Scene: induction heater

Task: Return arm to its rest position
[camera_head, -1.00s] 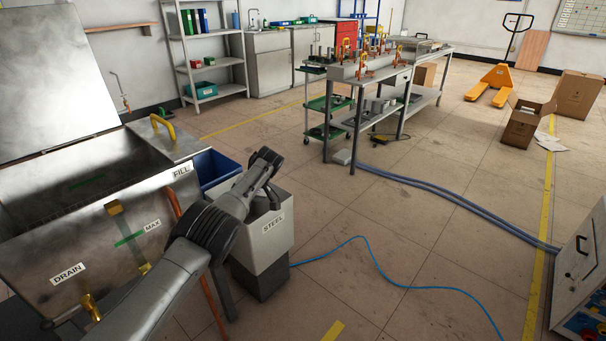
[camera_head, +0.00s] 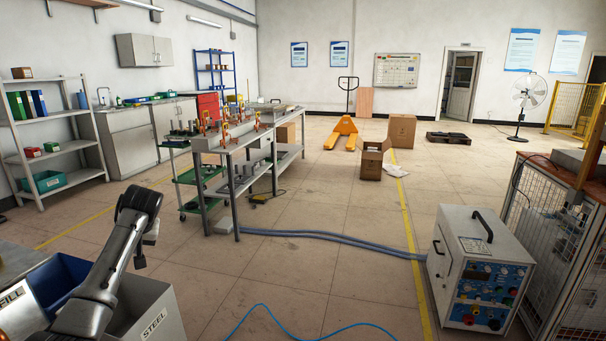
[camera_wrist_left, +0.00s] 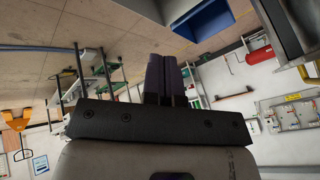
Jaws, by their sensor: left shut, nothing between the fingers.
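My left arm (camera_head: 108,265) comes in from the lower left of the head view and reaches up over the grey bin marked STEEL (camera_head: 155,322). In the left wrist view, my left gripper (camera_wrist_left: 166,75) has its two dark fingers together, with nothing between them. It is clear of the surrounding objects there, and the wrist view is tilted, with the room turned on its side. My right gripper is in neither view.
A blue bin (camera_head: 60,280) stands beside the STEEL bin. A workbench (camera_head: 232,150) with orange clamps stands beyond my arm. A white power unit (camera_head: 478,270) is at the right, with hoses (camera_head: 330,237) on the floor. The middle floor is open.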

